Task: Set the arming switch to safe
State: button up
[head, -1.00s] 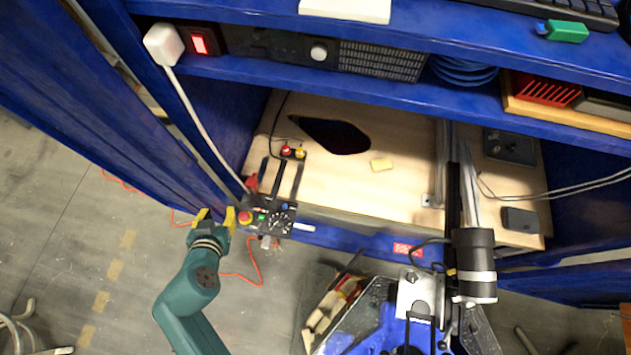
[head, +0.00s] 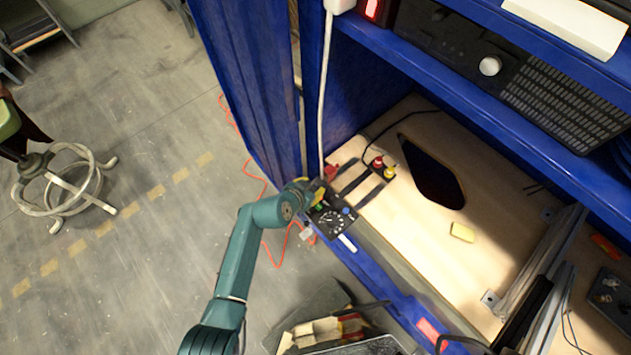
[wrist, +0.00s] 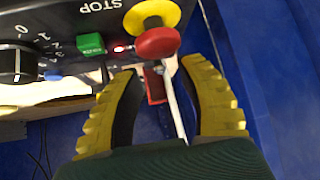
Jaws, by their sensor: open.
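A black control panel (head: 333,219) sits at the shelf's front left corner. In the wrist view the panel (wrist: 70,20) appears upside down, with a red stop button (wrist: 157,42) on a yellow collar, a green button (wrist: 90,43), a small lit red lamp (wrist: 121,48) and a black numbered dial (wrist: 16,62). A red part (wrist: 155,86) shows beyond my fingertips; I cannot tell whether it is the arming switch, or its setting. My gripper (wrist: 160,68) is open, its yellow fingers close to the stop button. In the head view my gripper (head: 312,190) partly covers the panel's left end.
A white cable (head: 325,95) hangs down to the panel's back, and passes between my fingers' outlines in the wrist view. Red and yellow terminals (head: 383,168) stand behind the panel.

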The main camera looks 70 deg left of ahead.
aim_at(319, 184)
jog(key=shift+b+x, duration=0.3)
jog(key=shift+x, duration=1.15)
jog(key=shift+c, duration=0.2)
grip_shut()
jog(key=p, duration=0.2)
jog(key=r+g+p, duration=0.1)
jog(key=p, duration=0.1)
jog(key=shift+w+r+h, duration=0.2)
jog(key=shift+w+h, duration=0.05)
jog(key=shift+h, duration=0.05)
jog(key=shift+w+a+f+g+p, duration=0.1)
jog(key=shift+w+a+g+p, duration=0.1)
jog(key=shift+g+p, duration=0.4)
jog(key=shift+w+f+m+g+h+b, duration=0.1)
jog(key=shift+f+m+g+h+b, duration=0.15)
jog(key=shift+g, duration=0.2)
jog(key=shift+w+f+m+g+h+b, duration=0.1)
jog(key=shift+f+g+h+b, duration=0.1)
jog(key=shift+g+h, duration=0.2)
jog(key=shift+s+g, duration=0.1)
jog(key=shift+g, duration=0.45)
